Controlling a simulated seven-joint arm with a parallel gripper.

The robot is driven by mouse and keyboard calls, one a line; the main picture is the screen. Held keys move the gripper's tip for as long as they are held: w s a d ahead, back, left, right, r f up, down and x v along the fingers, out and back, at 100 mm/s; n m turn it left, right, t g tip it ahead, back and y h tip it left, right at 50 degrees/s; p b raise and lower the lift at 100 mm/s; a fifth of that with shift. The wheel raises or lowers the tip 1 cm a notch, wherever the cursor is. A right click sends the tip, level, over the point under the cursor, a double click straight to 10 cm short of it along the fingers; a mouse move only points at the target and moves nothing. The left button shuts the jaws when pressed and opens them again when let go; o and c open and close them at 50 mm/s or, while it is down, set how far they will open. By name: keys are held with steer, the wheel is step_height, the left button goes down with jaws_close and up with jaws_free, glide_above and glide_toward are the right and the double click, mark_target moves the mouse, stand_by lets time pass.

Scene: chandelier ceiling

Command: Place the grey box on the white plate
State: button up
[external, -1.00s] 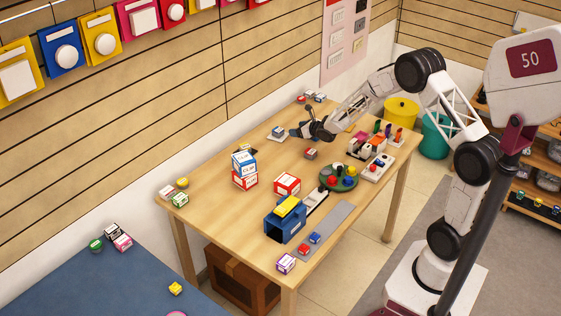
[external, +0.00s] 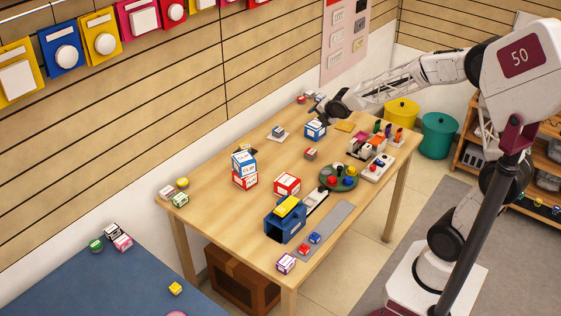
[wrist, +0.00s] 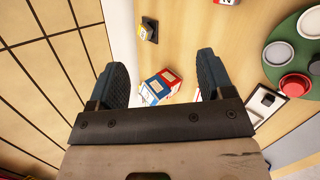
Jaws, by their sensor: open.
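A small grey box (external: 278,130) sits on the white plate (external: 278,139) toward the far left part of the wooden table in the external view. My gripper (external: 320,111) is behind and to the right of the plate, above the table's far end, apart from the box. In the wrist view my gripper (wrist: 160,63) shows two dark fingers spread wide with nothing held between them. I cannot make out the grey box or the plate in the wrist view.
A blue-and-white box (external: 315,130) stands just in front of my gripper. Stacked blue and red boxes (external: 245,170), a red box (external: 287,185), a green round tray (external: 338,178) and a blue toy building (external: 285,220) stand nearer the front. Open table lies around the plate.

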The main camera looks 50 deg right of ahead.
steer(key=s+a+r+m+g, duration=0.2)
steer(key=s+a+m, duration=0.2)
steer(key=s, duration=0.9)
steer(key=s+a+r+m+g+y, duration=0.1)
steer(key=s+a+m, duration=0.3)
steer(key=s+m, duration=0.5)
steer(key=s+a+r+m+g+y, duration=0.1)
steer(key=s+a+r+m+g, duration=0.2)
steer(key=s, duration=1.3)
steer(key=a+m, duration=0.2)
steer(key=m, duration=0.2)
steer(key=shift+s+r+g, duration=0.15)
steer(key=shift+s+g, duration=0.15)
